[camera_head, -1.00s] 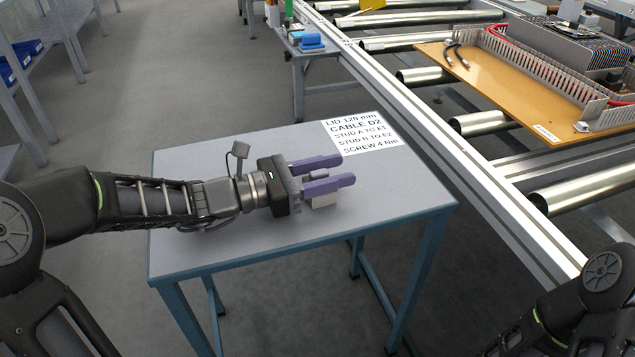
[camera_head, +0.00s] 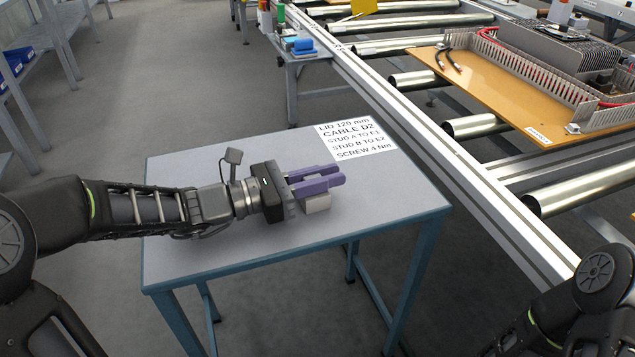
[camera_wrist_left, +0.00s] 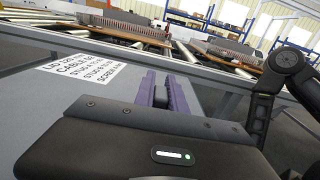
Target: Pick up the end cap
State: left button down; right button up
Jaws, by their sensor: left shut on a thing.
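My left gripper (camera_head: 338,174) reaches in over the small table, its two purple fingers pointing right. They are closed in on a small grey part, which I take to be the end cap; the fingers hide most of it. In the left wrist view the fingers (camera_wrist_left: 166,95) show with a narrow dark part between them. A small light grey block (camera_head: 318,204) shows just below the near finger; I cannot tell whether it touches the held part. My right gripper is out of view; only part of the right arm shows at lower right.
The grey table (camera_head: 215,262) is otherwise bare except for a printed label (camera_head: 355,138) at its far right corner. A roller conveyor (camera_head: 470,190) runs along the right, carrying a brown board (camera_head: 500,90) with wiring ducts and cables. A side stand with a blue item (camera_head: 303,46) is behind.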

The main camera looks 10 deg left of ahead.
pick_arm(q)
notch_tip(320, 180, up, 10)
jog(key=p, duration=0.4)
dwell(0.6)
